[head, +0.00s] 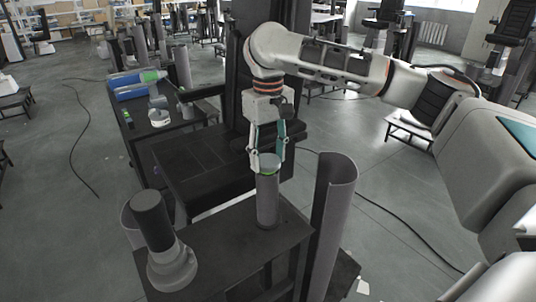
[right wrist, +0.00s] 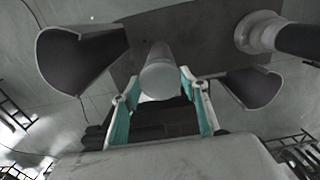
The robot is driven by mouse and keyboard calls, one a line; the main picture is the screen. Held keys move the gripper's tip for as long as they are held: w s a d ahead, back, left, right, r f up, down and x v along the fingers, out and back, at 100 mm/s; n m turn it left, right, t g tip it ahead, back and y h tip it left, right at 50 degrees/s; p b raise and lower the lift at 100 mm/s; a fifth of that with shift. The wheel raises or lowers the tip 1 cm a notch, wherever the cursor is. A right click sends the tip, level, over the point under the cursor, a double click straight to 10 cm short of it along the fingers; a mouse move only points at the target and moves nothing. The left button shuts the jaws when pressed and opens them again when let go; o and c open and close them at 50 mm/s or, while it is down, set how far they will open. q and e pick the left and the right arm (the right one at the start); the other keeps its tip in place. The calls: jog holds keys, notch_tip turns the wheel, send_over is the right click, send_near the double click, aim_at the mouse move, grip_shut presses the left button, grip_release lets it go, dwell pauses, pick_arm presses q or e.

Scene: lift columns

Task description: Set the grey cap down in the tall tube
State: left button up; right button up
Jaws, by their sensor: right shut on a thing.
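A grey upright tube (head: 268,203) stands on the dark table between the table's two curved shells. The grey cap (head: 269,161) is at its top, with a green band showing just below. My right gripper (head: 267,158) comes down from above with its fingers on either side of the cap, shut on it. In the right wrist view the pale round cap (right wrist: 160,82) lies between the teal-padded fingers (right wrist: 160,112), in line with the tube (right wrist: 158,52). I cannot tell whether the cap is fully seated or slightly above the rim. My left gripper is not in view.
A tall curved shell (head: 335,215) stands close to the right of the tube. A dark cylinder on a grey flanged base (head: 172,268) stands front left, before a shorter shell (head: 130,222).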

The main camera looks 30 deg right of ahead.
jog(key=o, duration=1.2)
jog(key=shift+c, duration=0.2)
jog(key=shift+r, duration=3.5)
